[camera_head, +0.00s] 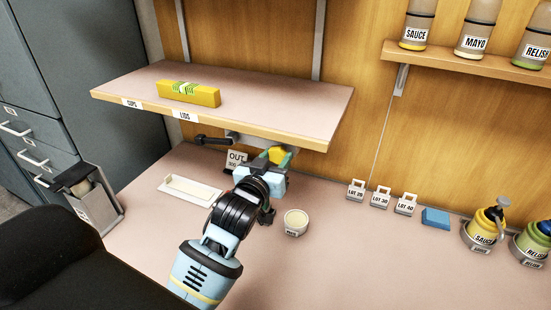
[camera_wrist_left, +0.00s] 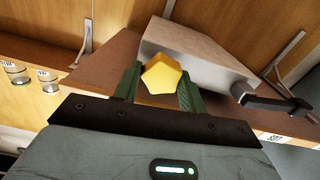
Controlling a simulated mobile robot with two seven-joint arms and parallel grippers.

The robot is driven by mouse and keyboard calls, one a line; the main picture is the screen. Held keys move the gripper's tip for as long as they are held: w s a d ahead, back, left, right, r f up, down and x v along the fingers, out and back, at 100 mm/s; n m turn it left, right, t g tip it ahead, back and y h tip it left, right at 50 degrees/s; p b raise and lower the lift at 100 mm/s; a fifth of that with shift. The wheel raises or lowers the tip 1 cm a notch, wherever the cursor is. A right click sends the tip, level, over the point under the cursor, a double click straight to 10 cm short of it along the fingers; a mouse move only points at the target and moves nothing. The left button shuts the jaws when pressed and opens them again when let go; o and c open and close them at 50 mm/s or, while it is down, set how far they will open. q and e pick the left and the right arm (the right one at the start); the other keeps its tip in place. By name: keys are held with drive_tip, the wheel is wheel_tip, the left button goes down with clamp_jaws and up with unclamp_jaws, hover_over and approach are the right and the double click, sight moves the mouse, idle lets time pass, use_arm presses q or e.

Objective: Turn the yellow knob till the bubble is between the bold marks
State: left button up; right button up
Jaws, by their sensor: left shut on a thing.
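The yellow knob (camera_head: 277,153) is under the front edge of the pink shelf (camera_head: 300,97). My left gripper (camera_head: 279,157) has its green fingers on either side of it and is shut on it. In the left wrist view the faceted knob (camera_wrist_left: 160,76) sits between the two fingertips (camera_wrist_left: 159,88), below a grey bracket (camera_wrist_left: 195,60). A yellow spirit level (camera_head: 205,96) with a green vial (camera_head: 186,88) lies on top of the shelf at the left. The bubble and bold marks are too small to read. My right gripper is not in view.
A black lever (camera_head: 212,140) sticks out left of the knob. On the counter below are a white tray (camera_head: 190,190), a small cup (camera_head: 296,222), an OUT sign (camera_head: 236,158), tagged LOT weights (camera_head: 380,197) and a blue block (camera_head: 435,218). The counter's front middle is clear.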

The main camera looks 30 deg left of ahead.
use_arm(q)
drive_tip(key=m, duration=0.4)
drive_tip(key=shift+f+m, duration=0.1)
drive_tip(key=shift+m, duration=0.2)
drive_tip(key=m, duration=0.4)
drive_tip(key=shift+m, duration=0.4)
idle(0.3)
drive_tip(key=o, duration=1)
drive_tip(key=shift+s, duration=0.1)
drive_tip(key=shift+s+d+b, duration=0.2)
drive_tip(key=shift+s+b, duration=0.15)
drive_tip(key=shift+s, duration=3.45)
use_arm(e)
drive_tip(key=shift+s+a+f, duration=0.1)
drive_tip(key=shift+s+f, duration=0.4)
